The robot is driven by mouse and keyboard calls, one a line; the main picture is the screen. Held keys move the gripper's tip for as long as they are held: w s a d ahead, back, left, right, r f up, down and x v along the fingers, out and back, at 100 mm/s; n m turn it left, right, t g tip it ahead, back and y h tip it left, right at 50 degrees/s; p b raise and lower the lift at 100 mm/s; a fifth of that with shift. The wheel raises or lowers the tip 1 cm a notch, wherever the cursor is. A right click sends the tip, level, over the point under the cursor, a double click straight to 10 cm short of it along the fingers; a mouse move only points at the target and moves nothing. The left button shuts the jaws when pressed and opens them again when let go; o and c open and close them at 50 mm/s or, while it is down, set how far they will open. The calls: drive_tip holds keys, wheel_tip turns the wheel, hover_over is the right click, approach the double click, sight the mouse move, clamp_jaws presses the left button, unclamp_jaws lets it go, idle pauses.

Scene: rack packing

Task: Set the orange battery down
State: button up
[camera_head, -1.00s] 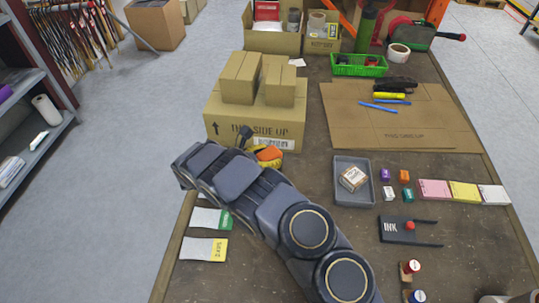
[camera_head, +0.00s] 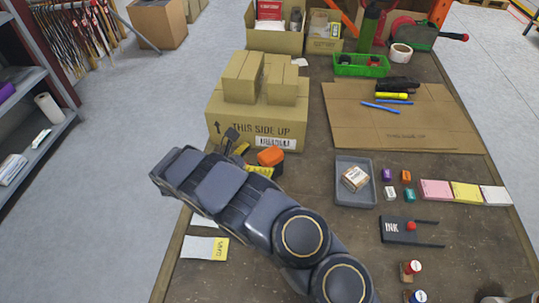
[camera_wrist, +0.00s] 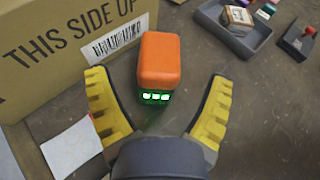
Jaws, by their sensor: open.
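The orange battery (camera_wrist: 159,62) stands on the brown table in the wrist view, with a dark lower part and green-lit indicators facing me. It also shows in the head view (camera_head: 271,156), in front of the "THIS SIDE UP" box. My gripper (camera_wrist: 160,100) has its yellow fingers spread wide, one on each side and nearer the camera than the battery, with gaps to it. In the head view my gripper (camera_head: 251,161) is partly hidden behind my own arm.
The large cardboard box (camera_head: 256,118) with two smaller boxes on top stands just behind the battery. A grey tray (camera_head: 355,200) with a small box is to the right. A white card (camera_wrist: 72,146) lies left of my gripper. Bare table lies between battery and tray.

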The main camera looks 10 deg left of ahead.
drive_tip(key=v, duration=0.8)
drive_tip(key=w+d+r+m+g+h, duration=0.15)
drive_tip(key=d+r+m+g, duration=0.25)
drive_tip(key=d+r+m, duration=0.55)
drive_tip(key=s+d+r+m+g, duration=0.2)
drive_tip(key=s+d+r+g, duration=0.1)
drive_tip(key=d, duration=0.5)
drive_tip(key=s+d+r+m+g, duration=0.2)
drive_tip(key=s+d+r+m, duration=0.15)
drive_tip(key=d, duration=0.45)
drive_tip(key=s+d+r+m+g+y, duration=0.2)
drive_tip(key=s+m+y, duration=0.1)
drive_tip(key=s, duration=0.4)
drive_tip(key=s+d+r+m+g+y, duration=0.1)
drive_tip(key=s+d+m+y, duration=0.1)
drive_tip(key=s+m+y, duration=0.3)
drive_tip(key=s+a+m+y, duration=0.3)
drive_tip(key=s+a+m, duration=0.1)
drive_tip(key=s, duration=0.8)
drive_tip(key=shift+s+t, duration=0.4)
drive_tip(key=shift+a, duration=0.2)
